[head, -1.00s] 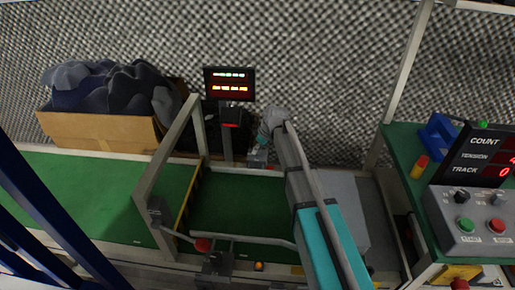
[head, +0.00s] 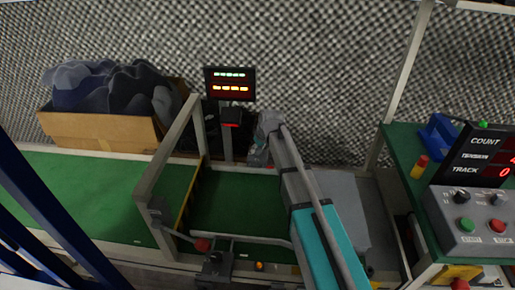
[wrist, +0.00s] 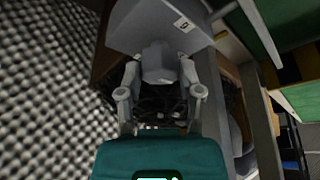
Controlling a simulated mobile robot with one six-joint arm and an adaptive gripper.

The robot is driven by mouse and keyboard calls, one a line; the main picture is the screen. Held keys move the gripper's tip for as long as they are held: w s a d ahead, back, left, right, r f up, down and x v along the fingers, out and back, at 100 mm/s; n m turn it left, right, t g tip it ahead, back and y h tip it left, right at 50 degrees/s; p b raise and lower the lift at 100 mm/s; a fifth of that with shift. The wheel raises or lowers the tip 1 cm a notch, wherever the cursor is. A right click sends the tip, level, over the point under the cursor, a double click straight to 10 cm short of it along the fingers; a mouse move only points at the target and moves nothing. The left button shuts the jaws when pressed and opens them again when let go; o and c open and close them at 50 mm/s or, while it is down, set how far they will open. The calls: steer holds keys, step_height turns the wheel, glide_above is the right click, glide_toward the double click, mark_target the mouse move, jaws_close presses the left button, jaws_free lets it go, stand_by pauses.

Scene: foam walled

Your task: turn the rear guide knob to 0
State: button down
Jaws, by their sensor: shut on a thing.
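In the wrist view the rear guide knob (wrist: 158,72) is a grey block on the underside of a light grey housing (wrist: 150,28). My gripper (wrist: 160,66) has one finger on each side of the knob and is shut on it. A small white label with a dark mark (wrist: 183,23) is on the housing; I cannot read it surely. In the head view my gripper (head: 258,156) is beyond the far edge of the green belt (head: 235,205), right of the display post. The knob is too small or hidden there to make out.
A dark display (head: 229,84) with lit rows stands left of my gripper. A metal frame (head: 165,150) spans the belt. A cardboard box (head: 100,132) of dark cloth pieces is at the back left. A control panel (head: 475,215) with buttons is at the right.

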steer(key=m+h, duration=0.1)
steer(key=m, duration=0.1)
steer(key=m+t, duration=0.1)
steer(key=m, duration=0.2)
steer(key=shift+a+h, duration=0.1)
steer(key=shift+h, duration=0.3)
steer(key=m+h, duration=0.1)
steer(key=m, duration=0.4)
steer(key=shift+h, duration=0.4)
steer(key=shift+m, duration=0.3)
steer(key=shift+c, duration=1.3)
jaws_free()
steer(key=shift+n, duration=0.6)
